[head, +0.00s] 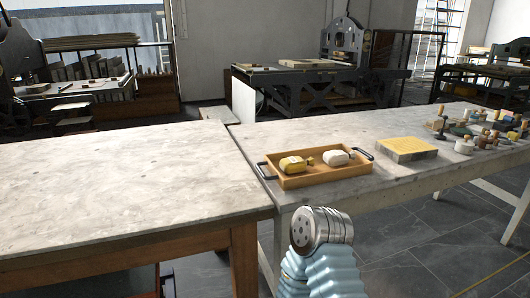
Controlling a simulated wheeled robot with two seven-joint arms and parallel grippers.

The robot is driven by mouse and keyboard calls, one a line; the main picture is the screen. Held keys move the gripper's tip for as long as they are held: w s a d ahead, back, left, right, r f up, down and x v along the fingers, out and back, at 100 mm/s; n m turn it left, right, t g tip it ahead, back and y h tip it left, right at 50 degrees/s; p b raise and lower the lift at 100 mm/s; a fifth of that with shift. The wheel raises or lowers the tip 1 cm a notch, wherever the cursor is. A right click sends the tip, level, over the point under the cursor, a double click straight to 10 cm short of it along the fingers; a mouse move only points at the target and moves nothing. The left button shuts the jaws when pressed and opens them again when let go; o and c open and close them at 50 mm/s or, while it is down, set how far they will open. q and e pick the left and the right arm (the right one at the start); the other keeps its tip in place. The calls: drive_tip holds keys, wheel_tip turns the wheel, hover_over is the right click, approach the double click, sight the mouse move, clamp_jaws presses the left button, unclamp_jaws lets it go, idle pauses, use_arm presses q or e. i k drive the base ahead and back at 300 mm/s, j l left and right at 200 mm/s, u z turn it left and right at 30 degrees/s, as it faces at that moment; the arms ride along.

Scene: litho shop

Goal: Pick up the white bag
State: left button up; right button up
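A small white rounded item (336,158), which looks like the white bag, lies in the right part of a wooden tray (318,181). The tray has dark handles at both ends and stands near the front left corner of the right table. A yellow rounded item (292,164) lies to its left in the same tray, with a small brown piece (310,161) between them. Neither of my grippers shows in the head view. A silver and light-blue part of my own arm is at the bottom centre, in front of the table.
A grey block with a yellow top (407,148) stands right of the tray. Several small jars and tools (485,135) crowd the right table's far right. The left table (120,190) is bare. Heavy presses (345,50) stand behind.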

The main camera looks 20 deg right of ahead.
sight(333, 158)
drive_tip(key=l+u, duration=0.35)
drive_tip(key=k+l+u, duration=0.2)
drive_tip(key=l+u, duration=0.15)
drive_tip(key=k+l+u, duration=0.15)
drive_tip(key=l+u, duration=0.15)
drive_tip(key=k+l+u, duration=0.2)
drive_tip(key=l+u, duration=0.15)
drive_tip(key=l, duration=0.1)
